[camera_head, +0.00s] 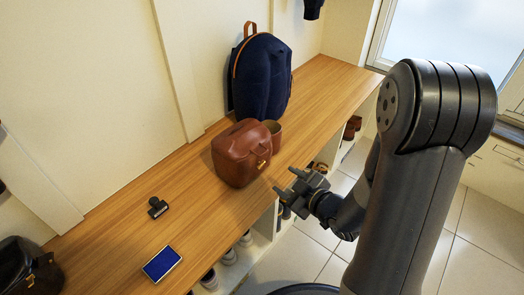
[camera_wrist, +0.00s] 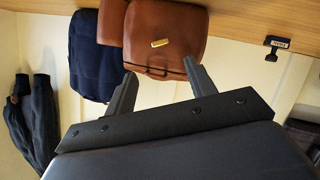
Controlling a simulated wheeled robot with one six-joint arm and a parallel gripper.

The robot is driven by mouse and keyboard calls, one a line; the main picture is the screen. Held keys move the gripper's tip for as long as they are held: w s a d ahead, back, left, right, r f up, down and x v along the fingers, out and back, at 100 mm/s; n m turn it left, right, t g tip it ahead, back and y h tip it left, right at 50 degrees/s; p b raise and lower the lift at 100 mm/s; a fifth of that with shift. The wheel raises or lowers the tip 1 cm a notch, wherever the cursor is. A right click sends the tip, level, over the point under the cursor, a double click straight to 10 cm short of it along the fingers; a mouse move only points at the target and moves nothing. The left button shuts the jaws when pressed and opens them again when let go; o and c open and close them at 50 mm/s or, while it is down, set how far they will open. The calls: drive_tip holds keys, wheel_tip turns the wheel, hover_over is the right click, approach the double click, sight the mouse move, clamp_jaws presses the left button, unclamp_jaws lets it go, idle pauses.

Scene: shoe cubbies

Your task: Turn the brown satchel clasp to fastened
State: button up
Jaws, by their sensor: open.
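The brown satchel (camera_head: 241,153) stands upright on the wooden bench top, with a small brass clasp (camera_head: 262,165) on its front. In the wrist view, which looks upside down, the satchel (camera_wrist: 166,30) is ahead of my gripper, and the clasp (camera_wrist: 160,43) is a short bar lying nearly level across the picture. My gripper (camera_head: 283,180) is open and empty. It is in front of the satchel, to the right of it in the head view and apart from it. Both fingers also show in the wrist view (camera_wrist: 160,73), pointing toward the satchel.
A dark stamp-like object (camera_head: 157,207) and a blue pad (camera_head: 162,263) lie on the bench (camera_head: 110,230). A dark bag (camera_head: 28,268) sits at the left. Shoes fill cubbies below.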

sight(263, 165)
drive_tip(key=b+x, duration=0.2)
drive_tip(key=x, duration=0.8)
drive_tip(key=shift+w+a+f+b, duration=0.15)
drive_tip(key=shift+w+a+b, duration=0.05)
drive_tip(key=shift+a+b, duration=0.1)
drive_tip(key=c, duration=1)
drive_tip(key=shift+d+r+m+p, duration=0.1)
drive_tip(key=shift+r+m+p, duration=0.25)
drive_tip(key=shift+p, duration=0.65)
drive_tip(key=shift+w+m+g+y+p, duration=0.15)
drive_tip(key=shift+m+g+y+p, duration=0.4)
drive_tip(key=shift+p, duration=0.55)
drive_tip(key=shift+d+m+g+p, duration=0.1)
drive_tip(key=shift+m+g+p, duration=0.25)
drive_tip(key=shift+m+p, duration=0.4)
drive_tip(key=shift+f+y+p, duration=0.25)
drive_tip(key=shift+p, duration=0.15)
